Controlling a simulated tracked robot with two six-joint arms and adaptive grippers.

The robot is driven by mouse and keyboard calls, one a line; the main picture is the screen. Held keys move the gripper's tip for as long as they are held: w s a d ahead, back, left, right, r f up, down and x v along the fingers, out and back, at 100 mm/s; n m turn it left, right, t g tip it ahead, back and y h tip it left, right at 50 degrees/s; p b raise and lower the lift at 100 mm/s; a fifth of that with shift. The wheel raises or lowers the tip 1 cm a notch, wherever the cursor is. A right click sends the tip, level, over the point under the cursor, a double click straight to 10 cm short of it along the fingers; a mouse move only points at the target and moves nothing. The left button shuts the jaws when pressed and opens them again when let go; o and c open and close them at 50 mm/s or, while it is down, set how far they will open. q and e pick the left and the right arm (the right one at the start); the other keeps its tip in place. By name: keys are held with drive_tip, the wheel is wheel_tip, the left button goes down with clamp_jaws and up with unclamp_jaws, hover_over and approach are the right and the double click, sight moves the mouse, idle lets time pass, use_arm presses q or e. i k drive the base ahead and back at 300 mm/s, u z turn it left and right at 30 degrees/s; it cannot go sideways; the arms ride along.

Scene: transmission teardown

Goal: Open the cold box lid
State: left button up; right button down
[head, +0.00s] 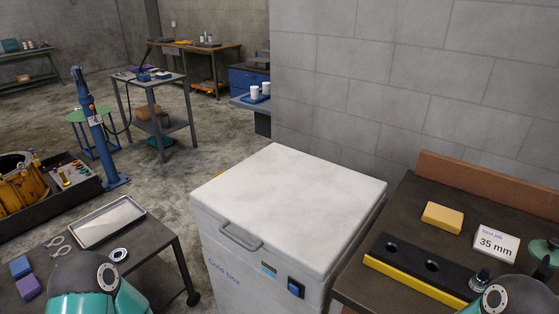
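The cold box (233,260) is a white chest with "Cold box" lettering on its front, in the middle of the head view. Its white lid (290,205) lies flat and closed on top. A grey bar handle (240,236) sits on the front edge at the left. A dark latch or switch with a blue face (295,288) and a small display (268,269) are on the front at the right. My arms show only as teal and dark rounded parts at the bottom left and bottom right. Neither gripper shows.
A dark workbench (405,215) with a yellow sponge (442,217), a "35 mm" sign (495,243) and a black drilled bar (420,266) stands close at the right. A low table (160,262) with a metal tray (102,221) stands at the left. A block wall (400,90) rises behind the box.

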sight(306, 211)
drive_tip(key=z, duration=0.75)
drive_tip(key=k, duration=1)
drive_tip(key=u, duration=0.9)
drive_tip(key=i, duration=1)
drive_tip(key=z, duration=0.05)
